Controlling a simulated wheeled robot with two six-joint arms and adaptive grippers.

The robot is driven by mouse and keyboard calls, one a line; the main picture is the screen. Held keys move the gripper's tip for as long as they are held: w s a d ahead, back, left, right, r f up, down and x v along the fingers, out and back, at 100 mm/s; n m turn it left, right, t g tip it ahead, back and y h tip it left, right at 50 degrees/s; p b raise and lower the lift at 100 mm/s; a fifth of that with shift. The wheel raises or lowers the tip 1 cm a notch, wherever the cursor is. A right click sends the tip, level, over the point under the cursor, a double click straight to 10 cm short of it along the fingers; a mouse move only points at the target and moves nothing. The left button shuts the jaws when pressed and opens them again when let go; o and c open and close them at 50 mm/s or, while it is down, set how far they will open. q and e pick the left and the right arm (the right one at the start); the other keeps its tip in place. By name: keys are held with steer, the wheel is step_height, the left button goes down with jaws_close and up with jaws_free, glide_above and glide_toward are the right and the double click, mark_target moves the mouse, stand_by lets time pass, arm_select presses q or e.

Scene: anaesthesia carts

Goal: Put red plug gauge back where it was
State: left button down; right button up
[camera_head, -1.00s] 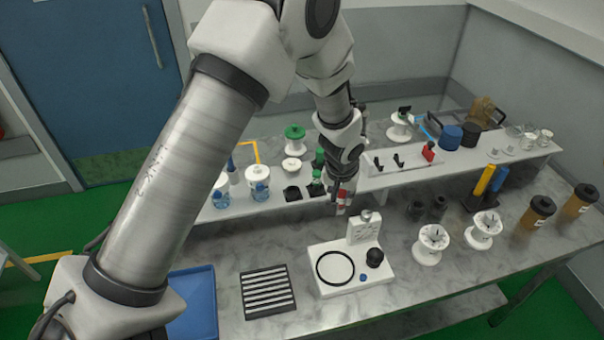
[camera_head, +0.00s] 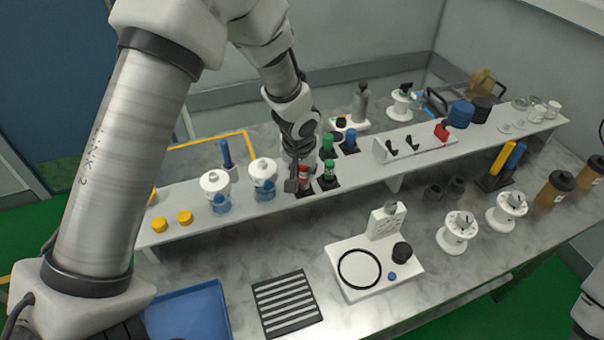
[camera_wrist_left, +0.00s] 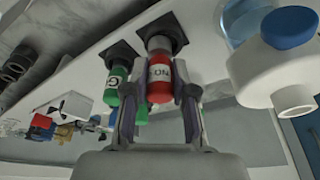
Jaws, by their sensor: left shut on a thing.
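The red plug gauge (camera_head: 304,175) with a white label is between the fingers of my left gripper (camera_head: 297,184), at the front of the raised shelf. It also shows in the left wrist view (camera_wrist_left: 159,80), where both fingers close on its red handle. Its grey end points at a square black holder (camera_wrist_left: 172,30) and meets or enters it; I cannot tell how deep. A green plug gauge (camera_head: 329,174) stands in its own black holder right beside it. My right gripper is not in view.
Another green gauge (camera_head: 328,142) and a blue gauge (camera_head: 351,137) stand close behind. White-topped bottles (camera_head: 263,172) stand to the left on the shelf (camera_head: 230,217). A white device (camera_head: 350,285), a striped block (camera_head: 287,302) and a blue tray (camera_head: 190,312) occupy the lower bench.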

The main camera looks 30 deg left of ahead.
arm_select(q)
steer(key=shift+a+f, duration=0.3)
steer(key=shift+f, duration=0.15)
steer(key=shift+f+b, duration=0.1)
steer(key=shift+b, duration=0.3)
steer(key=shift+d+f, duration=0.1)
steer(key=c, duration=1.2)
jaws_free()
steer(key=shift+o, duration=1.3)
